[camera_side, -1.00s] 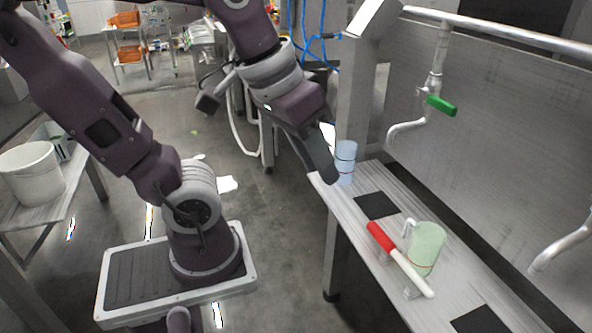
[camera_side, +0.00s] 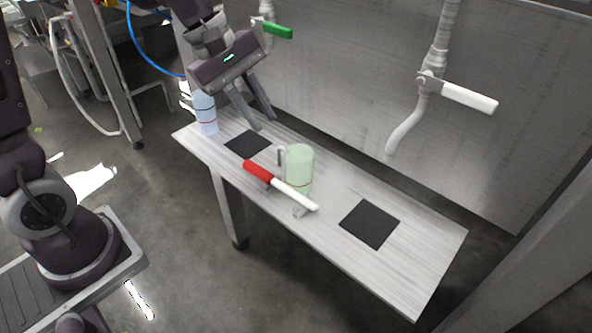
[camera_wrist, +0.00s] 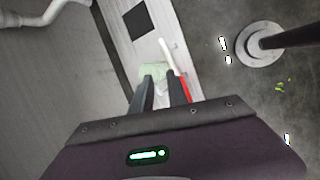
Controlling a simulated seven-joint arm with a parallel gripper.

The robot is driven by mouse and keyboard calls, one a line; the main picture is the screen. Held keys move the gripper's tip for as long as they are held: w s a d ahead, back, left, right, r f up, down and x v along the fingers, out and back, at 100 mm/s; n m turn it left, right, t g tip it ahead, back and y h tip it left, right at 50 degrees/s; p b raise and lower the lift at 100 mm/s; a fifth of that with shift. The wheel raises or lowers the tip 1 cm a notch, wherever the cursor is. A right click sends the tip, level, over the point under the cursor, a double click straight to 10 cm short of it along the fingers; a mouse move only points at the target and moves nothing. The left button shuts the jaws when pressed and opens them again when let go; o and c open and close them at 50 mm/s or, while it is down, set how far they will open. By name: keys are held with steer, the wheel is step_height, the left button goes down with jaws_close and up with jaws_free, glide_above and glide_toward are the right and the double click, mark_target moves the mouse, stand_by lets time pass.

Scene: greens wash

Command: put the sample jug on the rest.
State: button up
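The sample jug, which I take to be the pale green translucent jug (camera_side: 300,168) with a handle on its left, stands upright on the bench. It also shows beyond my fingertips in the wrist view (camera_wrist: 153,69). My gripper (camera_side: 265,123) is open and empty above the bench, to the left of the jug and apart from it in the side view. Its two fingers also show in the wrist view (camera_wrist: 160,80). Two flat black squares lie on the bench, one left of the jug (camera_side: 248,144) and one right (camera_side: 370,223); I cannot tell whether either is the rest.
A red-and-white stick (camera_side: 282,186) lies on small supports close in front of the jug. A pale blue cylinder (camera_side: 205,118) stands at the bench's left end. Taps with a green handle (camera_side: 278,31) and a white handle (camera_side: 468,97) hang behind. The bench's right end is clear.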

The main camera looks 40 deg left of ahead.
mark_target(279, 158)
steer(key=w+a+f+n, duration=0.1)
steer(key=w+f+n, duration=0.1)
steer(key=f, duration=0.4)
steer(key=w+a+f+n, duration=0.1)
steer(key=w+f+n, duration=0.2)
steer(key=f, duration=0.3)
steer(key=w+a+f+n, duration=0.2)
steer(key=w+f+n, duration=0.1)
steer(key=f, duration=0.3)
steer(key=shift+w+f+n+g, duration=0.15)
steer(key=shift+f+n+g, duration=0.25)
steer(key=shift+n, duration=0.1)
steer(key=shift+f, duration=0.1)
jaws_close()
